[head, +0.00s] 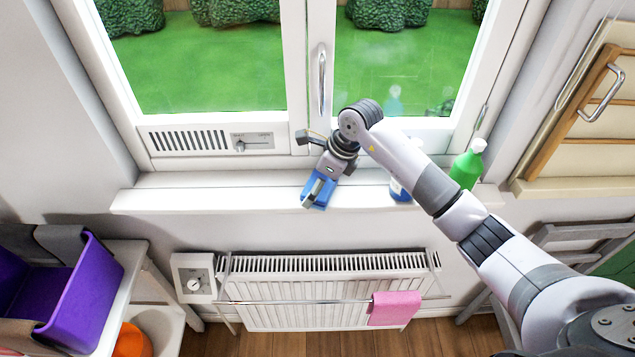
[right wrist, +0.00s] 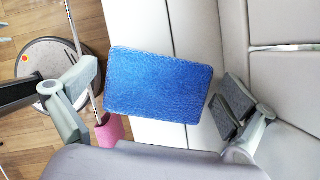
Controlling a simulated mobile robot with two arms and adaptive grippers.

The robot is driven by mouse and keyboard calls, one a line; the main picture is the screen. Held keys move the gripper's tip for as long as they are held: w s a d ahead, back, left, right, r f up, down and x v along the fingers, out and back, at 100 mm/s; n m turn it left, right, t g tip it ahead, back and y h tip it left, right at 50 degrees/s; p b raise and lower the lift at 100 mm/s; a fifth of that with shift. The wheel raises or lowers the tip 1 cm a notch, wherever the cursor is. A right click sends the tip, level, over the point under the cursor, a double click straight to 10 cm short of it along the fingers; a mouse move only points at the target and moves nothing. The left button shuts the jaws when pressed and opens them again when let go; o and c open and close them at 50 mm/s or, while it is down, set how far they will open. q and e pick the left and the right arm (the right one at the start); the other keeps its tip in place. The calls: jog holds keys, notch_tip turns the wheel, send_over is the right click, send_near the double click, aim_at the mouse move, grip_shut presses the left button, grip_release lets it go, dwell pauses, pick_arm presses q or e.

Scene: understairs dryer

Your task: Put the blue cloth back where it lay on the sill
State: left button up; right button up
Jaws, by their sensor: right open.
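The blue cloth (head: 322,193) lies on the white window sill (head: 240,200), left of the bottles and below the window's middle post. In the right wrist view the blue cloth (right wrist: 160,86) is a flat rectangle, and its left part reaches past the sill's front edge. My right gripper (head: 316,188) is over the cloth, pointing down at it. In the right wrist view its fingers (right wrist: 148,100) are wide apart on either side of the cloth and do not visibly touch it. My left gripper is not in view.
A green bottle (head: 467,165) and a partly hidden blue-and-white bottle (head: 400,190) stand on the sill to the right. Below is a radiator (head: 330,290) with a pink cloth (head: 394,308) on its rail. A purple bin (head: 75,295) is at left. The sill's left part is clear.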

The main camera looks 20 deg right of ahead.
jog(key=shift+r, duration=0.2)
jog(key=shift+d+r, duration=0.15)
jog(key=shift+r, duration=0.1)
jog(key=b+v, duration=0.3)
jog(key=v, duration=0.8)
jog(key=shift+r, duration=0.15)
jog(key=shift+s, duration=0.1)
